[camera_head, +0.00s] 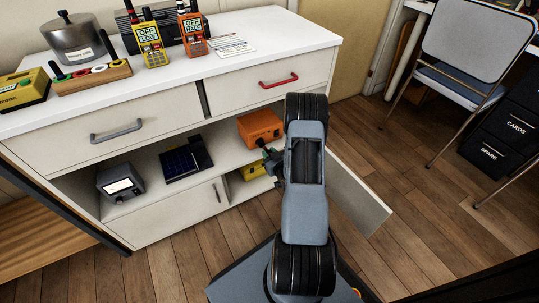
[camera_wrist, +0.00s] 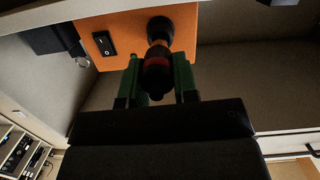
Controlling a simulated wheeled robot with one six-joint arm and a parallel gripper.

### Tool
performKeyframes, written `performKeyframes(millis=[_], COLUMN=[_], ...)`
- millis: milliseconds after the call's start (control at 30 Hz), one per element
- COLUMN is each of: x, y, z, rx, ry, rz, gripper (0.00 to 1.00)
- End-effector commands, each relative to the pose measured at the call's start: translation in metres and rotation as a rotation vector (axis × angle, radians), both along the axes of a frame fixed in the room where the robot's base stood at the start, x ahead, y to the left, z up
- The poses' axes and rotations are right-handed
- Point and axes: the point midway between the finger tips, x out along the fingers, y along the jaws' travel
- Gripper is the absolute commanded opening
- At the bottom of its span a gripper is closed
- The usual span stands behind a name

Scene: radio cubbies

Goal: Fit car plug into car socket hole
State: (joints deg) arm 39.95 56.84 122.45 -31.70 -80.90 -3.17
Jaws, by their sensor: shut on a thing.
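An orange box (camera_head: 261,127) stands on the open shelf of the white cabinet. In the wrist view the orange box (camera_wrist: 122,40) has a black rocker switch and a round black socket (camera_wrist: 160,27). My gripper (camera_wrist: 158,72) has its green fingers shut on the black car plug (camera_wrist: 157,78), which has a red band. The plug points at the socket, and its narrow front end meets or overlaps the socket's mouth in the picture. I cannot tell how far in it is. In the head view my gripper (camera_head: 271,160) is beside the box's front, and the plug is not clear there.
A dark blue panel (camera_head: 187,163) and a grey meter (camera_head: 121,182) share the shelf. A yellow thing (camera_head: 252,171) sits in the compartment below. An open cabinet door (camera_head: 357,196) stands right of my arm. The white top (camera_head: 290,42) overhangs the shelf.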

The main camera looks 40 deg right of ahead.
Motion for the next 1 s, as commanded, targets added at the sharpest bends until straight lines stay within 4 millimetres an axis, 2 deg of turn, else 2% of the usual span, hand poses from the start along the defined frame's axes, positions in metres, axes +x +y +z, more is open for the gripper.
performKeyframes(millis=[367,1000], x=[0.002,0.017], y=[0.0,-0.002], z=[0.0,0.0], rx=[0.0,0.0], ry=[0.0,0.0], rz=[0.0,0.001], gripper=[0.05,0.05])
